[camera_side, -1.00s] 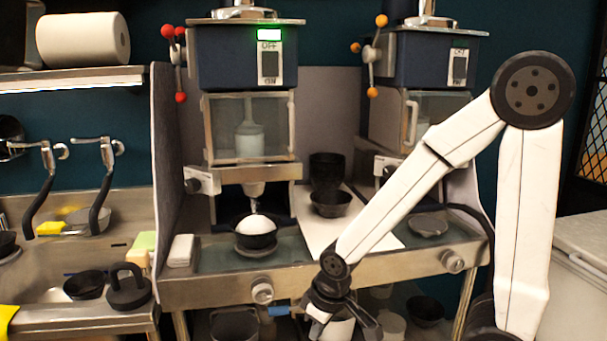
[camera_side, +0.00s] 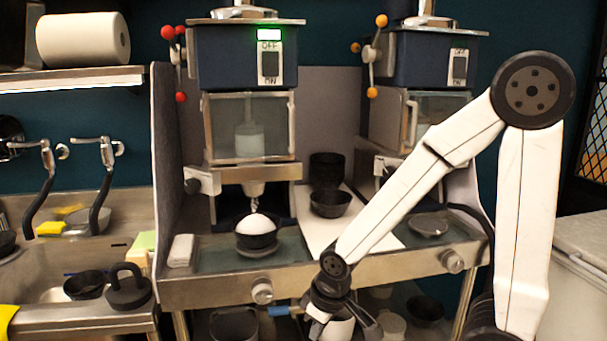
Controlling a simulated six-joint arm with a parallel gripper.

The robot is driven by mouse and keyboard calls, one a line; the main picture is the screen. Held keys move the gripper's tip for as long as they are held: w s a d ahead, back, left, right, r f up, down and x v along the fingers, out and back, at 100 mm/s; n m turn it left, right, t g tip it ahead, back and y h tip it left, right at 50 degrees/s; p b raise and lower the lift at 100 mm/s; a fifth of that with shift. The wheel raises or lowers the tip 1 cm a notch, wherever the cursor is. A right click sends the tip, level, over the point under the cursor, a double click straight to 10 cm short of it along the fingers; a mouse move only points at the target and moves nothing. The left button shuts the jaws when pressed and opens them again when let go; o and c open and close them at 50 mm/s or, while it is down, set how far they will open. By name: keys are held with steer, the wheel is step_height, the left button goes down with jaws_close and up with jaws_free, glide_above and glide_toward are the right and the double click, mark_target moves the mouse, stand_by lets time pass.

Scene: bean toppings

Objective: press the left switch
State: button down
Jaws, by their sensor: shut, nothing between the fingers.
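A green light (camera_side: 269,34) glows above this switch. The right machine (camera_side: 400,60) has a similar switch (camera_side: 459,68) and no lit light that I can see. My gripper (camera_side: 335,325) hangs low in front of the counter's front edge, well below and to the right of the left switch. It is apart from both switches. Its fingers are shut with nothing seen between them, partly cut by the bottom edge.
A black bowl (camera_side: 256,238) with a white mound sits under the left machine's nozzle. Stacked black bowls (camera_side: 329,203) stand between the machines on a white board. Levers with red balls (camera_side: 175,60) stick out left of the left machine. The air before the left machine is clear.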

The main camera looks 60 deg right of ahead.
stand_by(0.3)
steer(key=w+d+r+n+t+h, duration=0.2)
steer(key=w+d+r+t, duration=0.3)
steer(key=w+d+r, duration=0.4)
steer(key=w+d+r+n+t+h, duration=0.1)
steer(key=w+d+r+n+t, duration=0.25)
steer(key=w+r, duration=0.5)
steer(key=s+d+r+n+t+y, duration=0.1)
steer(key=d+r+n+t, duration=0.1)
steer(key=r, duration=0.7)
steer(key=s+d+r+n+t+y, duration=0.1)
steer(key=d+r+n+t, duration=0.2)
steer(key=r+n, duration=0.4)
steer(key=s+d+r+n+t+y, duration=0.1)
steer(key=d+r+n+t, duration=0.2)
steer(key=r, duration=1)
steer(key=shift+s+d+n, duration=0.25)
steer(key=shift+d+n, duration=0.55)
steer(key=shift+n, duration=0.05)
steer(key=shift+r, duration=0.1)
